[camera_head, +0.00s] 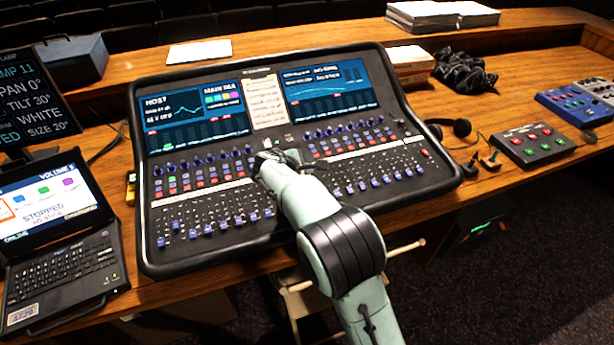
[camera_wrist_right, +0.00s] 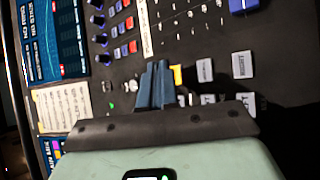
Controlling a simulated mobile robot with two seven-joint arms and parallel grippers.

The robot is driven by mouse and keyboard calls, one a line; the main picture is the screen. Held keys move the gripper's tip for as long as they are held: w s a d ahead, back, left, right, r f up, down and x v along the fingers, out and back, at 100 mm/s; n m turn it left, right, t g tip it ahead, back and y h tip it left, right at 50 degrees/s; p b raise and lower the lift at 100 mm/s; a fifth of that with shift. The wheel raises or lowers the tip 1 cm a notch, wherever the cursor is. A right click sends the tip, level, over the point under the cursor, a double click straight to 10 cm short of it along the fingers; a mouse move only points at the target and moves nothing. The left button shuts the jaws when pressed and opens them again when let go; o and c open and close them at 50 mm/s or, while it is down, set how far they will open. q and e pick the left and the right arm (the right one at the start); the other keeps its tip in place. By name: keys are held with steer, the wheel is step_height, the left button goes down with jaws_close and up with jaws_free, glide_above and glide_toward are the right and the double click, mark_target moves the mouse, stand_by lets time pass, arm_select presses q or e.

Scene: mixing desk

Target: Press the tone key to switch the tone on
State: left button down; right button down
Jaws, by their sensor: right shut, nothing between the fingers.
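The mixing desk (camera_head: 145,235) is a wide dark console with two blue screens and rows of knobs, keys and faders. My right gripper (camera_head: 266,158) is over the middle of its panel, its arm coming in from below. In the right wrist view the fingers (camera_wrist_right: 157,72) are shut together, with nothing between them. A yellow key (camera_wrist_right: 178,77) shows right beside the fingertips, and a grey key (camera_wrist_right: 205,70) lies just right of it. I cannot read a tone label on any key. The fingers and wrist hide part of the panel, and contact with a key cannot be told. My left gripper is not in view.
A laptop (camera_head: 65,265) stands left of the desk. Headphones (camera_head: 452,127), a black cloth-like heap (camera_head: 462,75) and a small box with coloured buttons (camera_head: 533,145) lie to the right. A paper sheet (camera_head: 200,52) and stacked papers (camera_head: 440,15) lie behind.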

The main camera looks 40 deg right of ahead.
steer(key=shift+r, duration=0.1)
